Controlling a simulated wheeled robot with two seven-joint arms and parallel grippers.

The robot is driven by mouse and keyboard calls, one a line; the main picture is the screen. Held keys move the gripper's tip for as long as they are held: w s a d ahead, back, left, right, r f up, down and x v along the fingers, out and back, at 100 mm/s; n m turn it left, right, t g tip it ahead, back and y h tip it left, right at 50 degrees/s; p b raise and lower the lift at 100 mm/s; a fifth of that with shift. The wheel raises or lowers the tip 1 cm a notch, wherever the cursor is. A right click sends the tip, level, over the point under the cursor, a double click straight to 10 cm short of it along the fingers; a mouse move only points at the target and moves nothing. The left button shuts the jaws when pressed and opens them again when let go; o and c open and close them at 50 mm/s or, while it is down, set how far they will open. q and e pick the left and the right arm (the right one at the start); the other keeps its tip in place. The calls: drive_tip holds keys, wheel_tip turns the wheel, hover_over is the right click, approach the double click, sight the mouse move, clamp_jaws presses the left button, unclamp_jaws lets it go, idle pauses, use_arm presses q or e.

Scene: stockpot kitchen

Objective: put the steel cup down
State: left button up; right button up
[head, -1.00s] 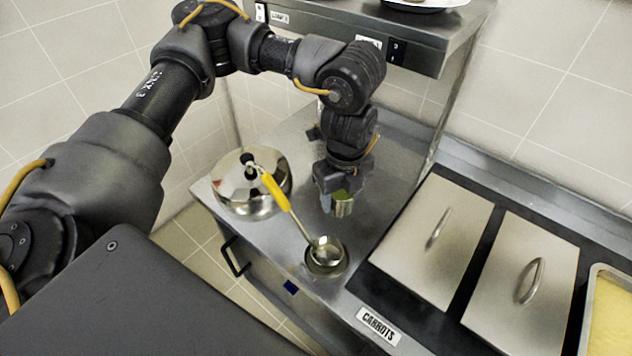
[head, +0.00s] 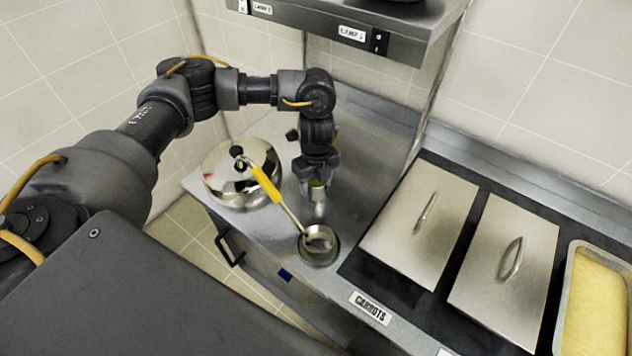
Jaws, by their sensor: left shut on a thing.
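The steel cup (head: 317,194) is a small shiny cup on the steel counter, between the lidded pot and the covered wells. My left gripper (head: 315,181) points down over the cup and is shut on it. The fingertips are partly hidden by the wrist. My right gripper is not in view.
A lidded steel pot (head: 226,188) stands left of the cup. A yellow-handled ladle (head: 266,184) rests in a round steel holder (head: 319,259) in front. Two covered wells (head: 420,225) and a yellow-filled pan (head: 597,300) lie right. A shelf (head: 370,42) hangs above.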

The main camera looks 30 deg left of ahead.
use_arm(q)
drive_tip(key=shift+f, duration=0.1)
drive_tip(key=shift+f, duration=0.2)
drive_tip(key=o, duration=1.1)
drive_tip(key=shift+r, duration=0.5)
wheel_tip(320, 180, up, 11)
drive_tip(key=shift+r+b, duration=0.2)
drive_tip(key=shift+b, duration=0.4)
